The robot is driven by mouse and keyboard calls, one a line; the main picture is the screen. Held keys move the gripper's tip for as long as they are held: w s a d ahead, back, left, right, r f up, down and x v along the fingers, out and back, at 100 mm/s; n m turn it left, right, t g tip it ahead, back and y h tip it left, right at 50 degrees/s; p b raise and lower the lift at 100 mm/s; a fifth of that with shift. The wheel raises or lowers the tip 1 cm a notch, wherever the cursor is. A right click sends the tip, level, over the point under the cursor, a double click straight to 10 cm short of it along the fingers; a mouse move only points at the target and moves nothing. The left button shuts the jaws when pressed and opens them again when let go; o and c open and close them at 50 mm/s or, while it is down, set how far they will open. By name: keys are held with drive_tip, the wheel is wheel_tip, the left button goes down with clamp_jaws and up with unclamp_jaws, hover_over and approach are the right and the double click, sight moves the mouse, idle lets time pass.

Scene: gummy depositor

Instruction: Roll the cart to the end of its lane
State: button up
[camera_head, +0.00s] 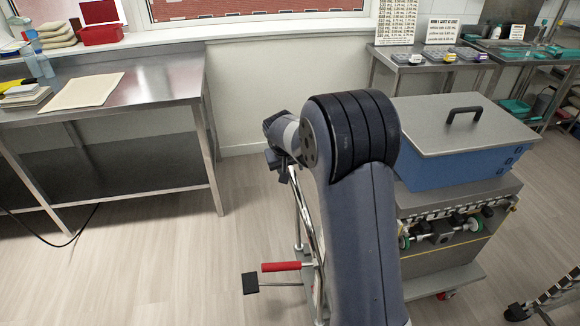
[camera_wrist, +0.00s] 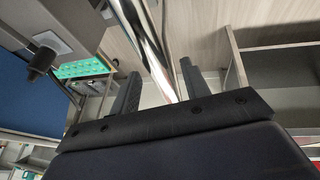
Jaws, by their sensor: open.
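The cart is a steel wheeled machine (camera_head: 452,252) right of centre in the head view, partly hidden behind my arm. It carries a blue box (camera_head: 475,170) with a grey lid and black handle. A chrome bar (camera_head: 306,222) stands at its left side, near a red-gripped lever (camera_head: 281,267) and a black pedal (camera_head: 250,283). My gripper (camera_head: 279,165) is at the upper end of this bar; its fingers are unclear there. In the wrist view my gripper (camera_wrist: 160,70) is open, with the chrome bar (camera_wrist: 148,45) showing between its fingers. I cannot tell whether they touch it.
A steel table (camera_head: 130,98) with a tan board (camera_head: 83,92) stands at the left. A steel bench (camera_head: 440,58) with trays and signs stands at the back right. The floor (camera_head: 170,260) between the left table and the cart is clear. A black cable (camera_head: 75,232) lies at the left.

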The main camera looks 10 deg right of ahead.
clamp_jaws()
idle(0.5)
idle(0.3)
